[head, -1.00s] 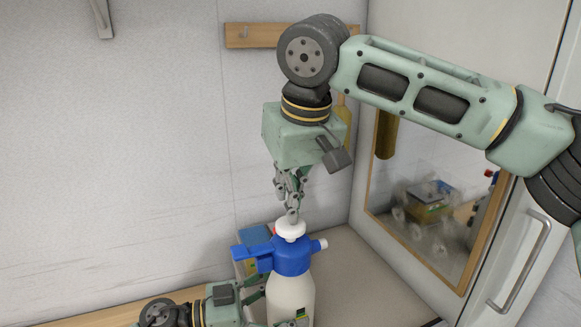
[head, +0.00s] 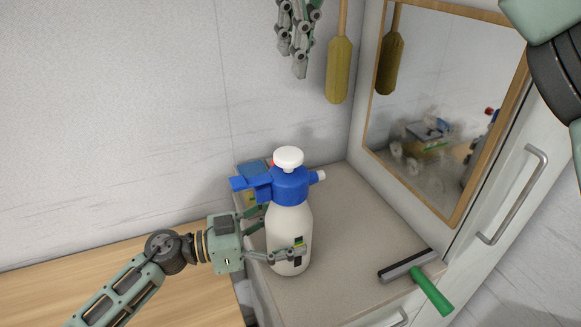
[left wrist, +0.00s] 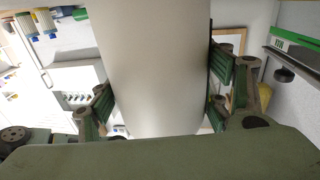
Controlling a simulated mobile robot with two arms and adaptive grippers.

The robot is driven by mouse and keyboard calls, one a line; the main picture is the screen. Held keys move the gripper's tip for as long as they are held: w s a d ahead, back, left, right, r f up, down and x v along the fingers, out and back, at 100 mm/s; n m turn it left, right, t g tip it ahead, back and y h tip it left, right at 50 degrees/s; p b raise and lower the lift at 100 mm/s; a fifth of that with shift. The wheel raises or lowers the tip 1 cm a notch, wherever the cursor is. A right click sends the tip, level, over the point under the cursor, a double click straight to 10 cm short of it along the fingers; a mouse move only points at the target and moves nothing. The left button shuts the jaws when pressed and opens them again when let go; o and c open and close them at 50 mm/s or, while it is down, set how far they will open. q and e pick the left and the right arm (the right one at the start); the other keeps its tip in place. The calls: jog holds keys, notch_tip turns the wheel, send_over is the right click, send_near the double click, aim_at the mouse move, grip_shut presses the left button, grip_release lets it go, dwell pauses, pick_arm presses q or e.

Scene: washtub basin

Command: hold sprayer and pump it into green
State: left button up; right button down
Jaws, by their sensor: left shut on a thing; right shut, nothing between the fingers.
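The sprayer (head: 288,228) is a white bottle with a blue head and a white pump knob (head: 288,156). It stands upright on the grey counter. A small label with green, yellow and black (head: 299,243) shows low on its side. My left gripper (head: 284,246) is shut around the bottle's body from the left. The left wrist view shows the pale bottle (left wrist: 156,65) between its fingers, with its head out of view. My right gripper (head: 299,68) is shut and empty, above and apart from the knob, partly cut off by the top edge.
A squeegee with a green handle (head: 432,291) lies on the counter (head: 345,225) at right. A blue box (head: 253,168) is behind the sprayer. A mirror (head: 440,110) and a cabinet handle (head: 520,195) are at right. A yellow-brown brush (head: 339,70) hangs on the wall.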

dwell(0.4)
pick_arm(q)
jog(key=o, duration=1.9)
jog(key=shift+o, duration=0.2)
jog(key=v, duration=1.2)
jog(key=shift+f, duration=0.15)
